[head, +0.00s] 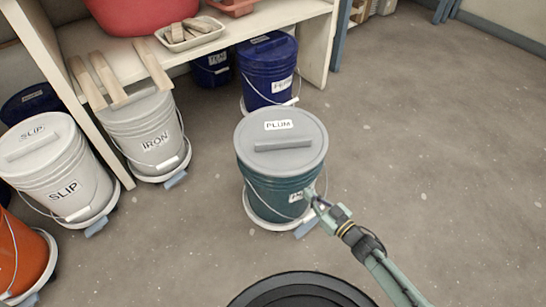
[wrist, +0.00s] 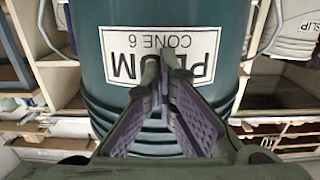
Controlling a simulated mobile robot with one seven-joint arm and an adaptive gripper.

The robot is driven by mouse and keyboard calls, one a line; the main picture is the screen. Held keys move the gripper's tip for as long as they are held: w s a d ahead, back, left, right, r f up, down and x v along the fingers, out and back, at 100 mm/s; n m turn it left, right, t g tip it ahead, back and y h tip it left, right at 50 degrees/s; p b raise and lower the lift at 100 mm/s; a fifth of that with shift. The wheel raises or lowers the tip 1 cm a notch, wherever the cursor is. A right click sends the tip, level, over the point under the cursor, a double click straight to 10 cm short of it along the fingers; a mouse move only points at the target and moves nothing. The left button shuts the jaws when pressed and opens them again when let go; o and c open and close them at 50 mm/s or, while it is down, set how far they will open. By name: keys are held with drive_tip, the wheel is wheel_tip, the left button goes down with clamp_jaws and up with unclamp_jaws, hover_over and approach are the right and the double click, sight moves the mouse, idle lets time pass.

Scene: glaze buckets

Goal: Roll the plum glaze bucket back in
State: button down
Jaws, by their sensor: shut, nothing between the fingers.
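The plum bucket (head: 272,185) is teal with a grey lid labelled PLUM. It stands upright on a round white dolly (head: 251,212) on the open floor, in front of the bench. A blue-grey tab (head: 307,228) sticks out at the dolly's front right. My gripper (head: 312,195) is shut and empty, with its fingertips at the bucket's front right side, by the label. In the wrist view my gripper (wrist: 165,62) points at the upside-down PLUM CONE 6 label (wrist: 180,55) on the bucket (wrist: 115,85). I cannot tell whether the tips touch it.
A bench (head: 330,10) runs along the back. A blue bucket (head: 268,72) stands under its right end, a darker one (head: 212,70) deeper in. The grey IRON bucket (head: 148,125), SLIP bucket (head: 60,170) and an orange bucket (head: 18,250) stand left. The floor (head: 440,130) right is clear.

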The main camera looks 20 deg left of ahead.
drive_tip(key=r+b+x, duration=0.1)
drive_tip(key=b+x, duration=0.3)
drive_tip(key=x, duration=1.5)
drive_tip(key=shift+w+a, duration=0.2)
drive_tip(key=shift+a, duration=0.1)
idle(0.5)
drive_tip(key=p+v, duration=0.2)
drive_tip(key=v, duration=0.6)
drive_tip(key=shift+f, duration=0.15)
